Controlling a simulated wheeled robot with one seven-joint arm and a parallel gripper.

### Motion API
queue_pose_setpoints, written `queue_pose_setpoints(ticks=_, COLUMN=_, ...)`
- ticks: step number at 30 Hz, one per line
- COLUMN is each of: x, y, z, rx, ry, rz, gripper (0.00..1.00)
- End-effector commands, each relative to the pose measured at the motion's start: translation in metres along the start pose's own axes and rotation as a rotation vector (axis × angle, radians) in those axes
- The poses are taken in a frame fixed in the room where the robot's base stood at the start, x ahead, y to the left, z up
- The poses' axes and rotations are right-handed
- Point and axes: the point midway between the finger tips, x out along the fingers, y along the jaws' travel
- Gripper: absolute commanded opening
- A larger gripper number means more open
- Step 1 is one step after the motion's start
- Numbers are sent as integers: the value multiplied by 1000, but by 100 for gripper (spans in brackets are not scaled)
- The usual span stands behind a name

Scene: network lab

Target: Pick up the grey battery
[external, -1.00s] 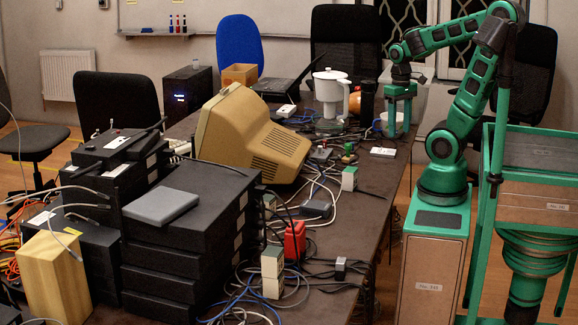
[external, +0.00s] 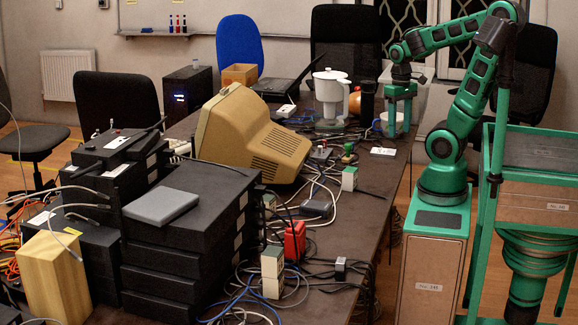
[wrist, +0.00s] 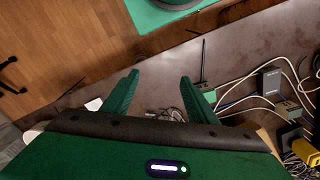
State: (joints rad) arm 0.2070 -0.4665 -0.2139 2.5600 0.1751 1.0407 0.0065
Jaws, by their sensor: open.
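I cannot tell for certain which object is the grey battery. A small grey block (external: 340,268) stands near the front right of the dark table, among cables. In the wrist view a small grey box (wrist: 271,82) lies right of my fingers, near cables; I cannot match it surely to the external view. My gripper (wrist: 155,88) is open, with nothing visible between its green fingers. In the external view my gripper (external: 399,124) points down over the far right part of the table, well away from the grey block.
The table (external: 345,222) carries tangled cables, a beige monitor (external: 255,135), a white jug (external: 330,95) and a red item (external: 294,240). Black boxes (external: 185,240) are stacked at front left, with a flat grey box (external: 160,206) on top. The right edge strip is fairly clear.

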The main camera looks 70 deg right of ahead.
Motion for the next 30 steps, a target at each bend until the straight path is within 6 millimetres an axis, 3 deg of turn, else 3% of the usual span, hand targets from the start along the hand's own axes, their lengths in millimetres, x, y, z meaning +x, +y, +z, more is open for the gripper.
queue_pose_setpoints(ticks=1, x=0, y=0, z=0, rx=0, ry=0, rz=0, gripper=53)
queue_pose_setpoints(ticks=3, x=0, y=0, z=0, rx=0, ry=0, rz=0, gripper=41)
queue_pose_setpoints(ticks=11, x=0, y=0, z=0, rx=0, ry=0, rz=0, gripper=41)
queue_pose_setpoints(ticks=13, x=-7, y=6, z=10, rx=-1, ry=13, rz=-8, gripper=41)
queue_pose_setpoints(ticks=23, x=-59, y=6, z=11, rx=0, ry=16, rz=-8, gripper=41)
queue_pose_setpoints(ticks=30, x=-47, y=-28, z=-14, rx=19, ry=66, rz=-12, gripper=41)
